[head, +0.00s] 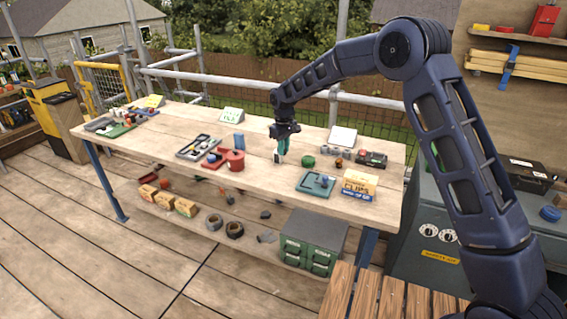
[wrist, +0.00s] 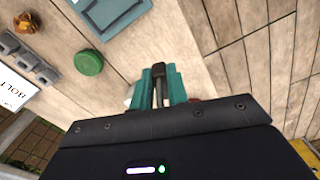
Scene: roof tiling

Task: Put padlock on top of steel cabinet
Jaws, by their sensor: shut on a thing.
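My gripper (head: 282,147), with teal fingers, points down over the middle of the workbench. It is shut on a small dark and pale thing, which looks like the padlock (wrist: 158,70); the fingers hide much of it. Its lower end appears at or just above the bench top; I cannot tell if it touches. A grey-green steel cabinet (head: 444,205) with dials and a yellow label stands at the right, partly behind my arm. A smaller green drawer cabinet (head: 308,257) with a grey top sits on the shelf under the bench.
The wooden workbench (head: 180,140) holds a red pot (head: 235,160), a green round thing (head: 308,161), a teal tray (head: 317,184) and a clips box (head: 360,183). A blue round thing (head: 550,213) lies on the right cabinet. A slatted wooden surface (head: 365,290) is in front.

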